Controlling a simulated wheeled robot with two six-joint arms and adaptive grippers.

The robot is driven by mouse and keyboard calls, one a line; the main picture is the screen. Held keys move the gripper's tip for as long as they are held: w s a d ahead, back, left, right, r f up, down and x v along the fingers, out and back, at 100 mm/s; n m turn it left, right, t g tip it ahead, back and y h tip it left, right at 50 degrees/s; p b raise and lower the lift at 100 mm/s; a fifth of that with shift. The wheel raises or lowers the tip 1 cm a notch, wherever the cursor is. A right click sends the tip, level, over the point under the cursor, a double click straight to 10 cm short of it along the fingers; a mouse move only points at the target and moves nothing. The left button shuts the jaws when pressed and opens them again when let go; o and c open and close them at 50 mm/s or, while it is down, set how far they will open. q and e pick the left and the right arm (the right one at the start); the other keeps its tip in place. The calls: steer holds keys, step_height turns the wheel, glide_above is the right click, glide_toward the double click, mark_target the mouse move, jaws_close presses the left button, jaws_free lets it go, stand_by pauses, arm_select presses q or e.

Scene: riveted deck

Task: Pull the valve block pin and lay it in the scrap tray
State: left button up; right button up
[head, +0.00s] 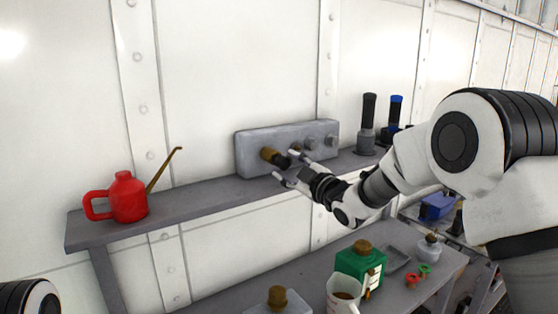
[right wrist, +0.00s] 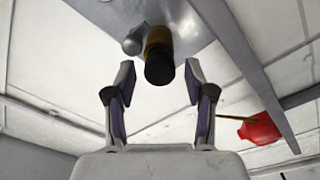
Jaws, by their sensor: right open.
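The grey valve block (head: 250,150) stands on the upper shelf against the wall. The valve block pin (head: 271,156), brass with a dark end, sticks out of its front. In the right wrist view the pin (right wrist: 158,55) lies ahead, between the lines of the two fingers. A shallow grey tray (head: 397,258), apparently the scrap tray, lies on the lower bench and looks empty. My left gripper is out of view.
A red oil can (head: 128,198) stands at the shelf's left. Black-handled (head: 368,112) and blue-topped (head: 396,110) tools stand at its right.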

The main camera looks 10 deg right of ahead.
jaws_close()
steer(key=shift+s+d, duration=0.1)
steer(key=shift+s, duration=0.15)
steer(key=b+v, duration=0.3)
steer(key=v, duration=0.3)
steer(key=shift+s, duration=0.3)
stand_by(0.7)
steer(key=shift+d, duration=0.15)
